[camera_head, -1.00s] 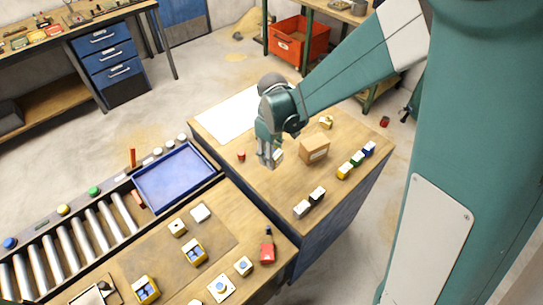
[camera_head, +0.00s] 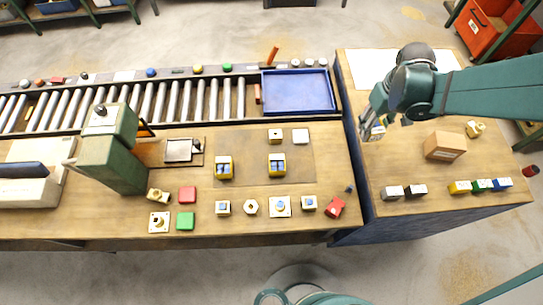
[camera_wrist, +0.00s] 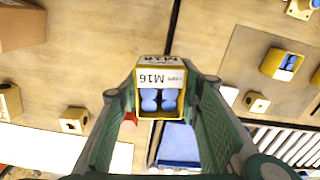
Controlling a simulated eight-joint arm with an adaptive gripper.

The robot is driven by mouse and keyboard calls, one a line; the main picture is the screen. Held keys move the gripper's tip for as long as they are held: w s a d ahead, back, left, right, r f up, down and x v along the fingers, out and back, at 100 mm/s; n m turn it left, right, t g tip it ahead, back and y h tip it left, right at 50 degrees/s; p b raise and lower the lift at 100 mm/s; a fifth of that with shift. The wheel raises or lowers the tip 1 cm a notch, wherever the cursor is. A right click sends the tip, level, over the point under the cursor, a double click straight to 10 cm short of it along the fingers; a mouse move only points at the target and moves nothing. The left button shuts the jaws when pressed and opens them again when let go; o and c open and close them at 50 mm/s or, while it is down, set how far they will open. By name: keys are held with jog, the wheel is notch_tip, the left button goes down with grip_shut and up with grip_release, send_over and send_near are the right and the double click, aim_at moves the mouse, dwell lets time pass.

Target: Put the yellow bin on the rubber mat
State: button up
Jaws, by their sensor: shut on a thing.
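My gripper (camera_head: 372,126) is shut on a small yellow bin (camera_head: 377,133) over the left part of the right-hand table. In the wrist view the bin (camera_wrist: 160,103) sits between both fingers; it has a white M16 label and blue pieces inside. The bin appears held above the surface. The rubber mat (camera_head: 248,143) looks like the darker brown rectangle on the left workbench, left of my gripper. Two other yellow bins with blue contents, one at the mat's left (camera_head: 224,168) and one nearer its middle (camera_head: 276,164), stand there.
A small yellow block (camera_head: 275,136) and a white block (camera_head: 300,136) sit at the mat's far side. A blue tray (camera_head: 298,92) lies behind the mat. A gap separates the two tables. A cardboard box (camera_head: 445,146) stands right of my gripper. The mat's right front is clear.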

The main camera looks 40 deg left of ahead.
jog(key=s+a+f+m+b, duration=0.1)
jog(key=s+a+f+b, duration=0.1)
jog(key=s+a, duration=0.4)
jog(key=s+a+f+b, duration=0.3)
jog(key=s+a, duration=0.3)
jog(key=s, duration=0.6)
jog(key=shift+a+f+m+b, duration=0.25)
jog(key=shift+m+b, duration=0.15)
jog(key=shift+b, duration=0.35)
jog(key=shift+f, duration=0.1)
jog(key=b, duration=0.1)
send_over(303, 167)
jog(key=shift+f, duration=2.85)
jog(key=shift+f+b, duration=0.45)
jog(key=shift+f, duration=1.6)
jog(key=shift+f, duration=0.2)
jog(key=o, duration=0.9)
